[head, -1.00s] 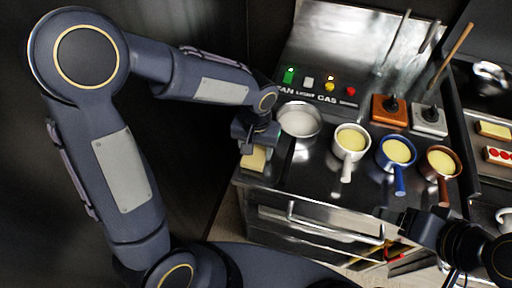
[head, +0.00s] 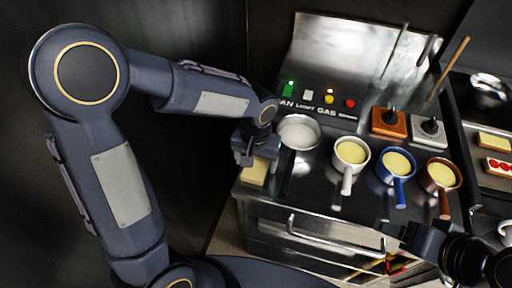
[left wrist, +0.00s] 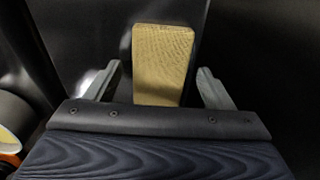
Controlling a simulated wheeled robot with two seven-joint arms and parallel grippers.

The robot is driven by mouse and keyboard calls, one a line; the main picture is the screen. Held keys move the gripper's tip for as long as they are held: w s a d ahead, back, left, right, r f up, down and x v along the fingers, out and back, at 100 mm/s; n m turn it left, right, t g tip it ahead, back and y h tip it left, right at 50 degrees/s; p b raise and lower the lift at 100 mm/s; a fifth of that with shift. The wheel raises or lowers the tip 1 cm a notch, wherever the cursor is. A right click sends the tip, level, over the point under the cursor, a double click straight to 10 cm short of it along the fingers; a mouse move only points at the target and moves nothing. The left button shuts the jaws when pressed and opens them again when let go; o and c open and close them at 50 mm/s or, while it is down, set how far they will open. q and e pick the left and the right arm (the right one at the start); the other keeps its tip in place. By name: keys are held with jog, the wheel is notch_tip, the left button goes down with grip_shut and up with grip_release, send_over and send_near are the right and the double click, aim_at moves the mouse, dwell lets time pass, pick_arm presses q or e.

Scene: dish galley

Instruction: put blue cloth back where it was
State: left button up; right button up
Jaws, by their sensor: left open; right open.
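I see no blue cloth in either view. A pale yellow block (head: 255,171) lies at the left front corner of the steel counter. In the left wrist view the block (left wrist: 163,62) appears between the fingers, with its top plain to see. My left gripper (head: 246,159) is open at the block, beside its upper left side in the head view; I cannot tell if they touch. The left wrist view shows the gripper (left wrist: 160,80) with nothing clamped. My right gripper (head: 392,231) is open and empty near the counter's front right.
A steel pan (head: 299,132) stands right of my left gripper. White (head: 350,153), blue (head: 396,162) and brown (head: 441,173) pots with yellow contents stand along the counter (head: 310,185). A drawer handle (head: 335,240) juts out at the front. Trays of food lie far right.

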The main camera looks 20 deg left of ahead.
aim_at(256, 166)
pick_arm(q)
notch_tip(256, 166, up, 11)
jog(key=s+a+n+t+h, duration=0.1)
jog(key=s+a, duration=0.3)
jog(key=s, duration=0.4)
jog(key=s+a+n+t+h, duration=0.1)
jog(key=s+a+t, duration=0.3)
jog(key=s, duration=0.4)
jog(key=shift+a+f+t+h, duration=0.3)
jog(key=shift+a+h, duration=0.3)
jog(key=shift+h, duration=0.3)
jog(key=shift+s, duration=0.1)
